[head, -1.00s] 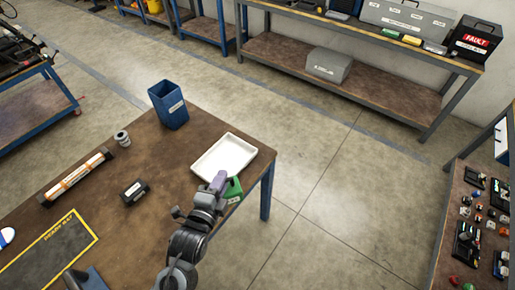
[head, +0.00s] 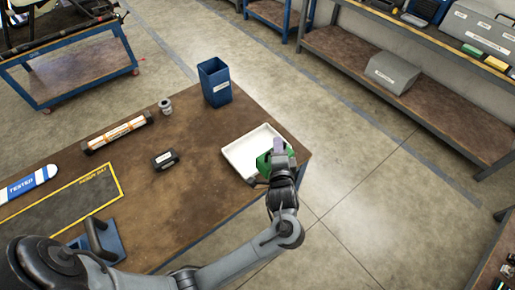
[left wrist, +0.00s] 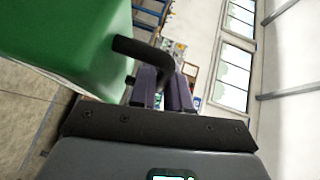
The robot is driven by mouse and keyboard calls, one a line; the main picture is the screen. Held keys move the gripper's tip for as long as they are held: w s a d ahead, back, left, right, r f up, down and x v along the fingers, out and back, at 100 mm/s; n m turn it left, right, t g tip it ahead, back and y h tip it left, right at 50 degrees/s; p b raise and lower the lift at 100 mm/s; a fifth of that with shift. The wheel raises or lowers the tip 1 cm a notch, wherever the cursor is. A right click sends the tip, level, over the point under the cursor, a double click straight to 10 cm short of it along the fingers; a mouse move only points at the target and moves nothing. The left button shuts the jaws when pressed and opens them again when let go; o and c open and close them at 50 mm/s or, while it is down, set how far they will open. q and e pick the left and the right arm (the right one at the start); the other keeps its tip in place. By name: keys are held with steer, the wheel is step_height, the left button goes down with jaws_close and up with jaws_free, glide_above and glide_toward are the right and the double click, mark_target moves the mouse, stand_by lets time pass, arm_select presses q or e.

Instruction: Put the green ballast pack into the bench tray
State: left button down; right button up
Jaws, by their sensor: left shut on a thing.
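The green ballast pack (head: 263,163) shows at the right end of the white bench tray (head: 236,153) in the head view. The tray lies near the right corner of the brown bench. My left gripper (head: 278,149) is shut on the pack, and its arm reaches across the bench front. In the left wrist view the green pack (left wrist: 65,35) fills the upper left, with its black handle (left wrist: 140,50) at the purple fingers (left wrist: 172,90). The pack overlaps the tray in the picture; I cannot tell whether it touches the tray floor. My right gripper is not in view.
A blue bin (head: 215,85) stands behind the tray. A small grey cylinder (head: 165,106), a black block (head: 165,160), an orange-and-white tube (head: 118,133) and a yellow-edged mat (head: 65,205) lie to the left. The bench between them and the tray is clear.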

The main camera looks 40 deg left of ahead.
arm_select(q)
steer(key=w+a+f+b, duration=0.2)
steer(key=a+f+b, duration=0.1)
steer(key=a+f, duration=0.7)
steer(key=shift+a+b, duration=0.2)
steer(key=shift+b, duration=0.15)
steer(key=shift+w+f, duration=0.1)
steer(key=shift+f, duration=0.05)
steer(key=c, duration=1.1)
jaws_free()
steer(key=shift+f, duration=0.1)
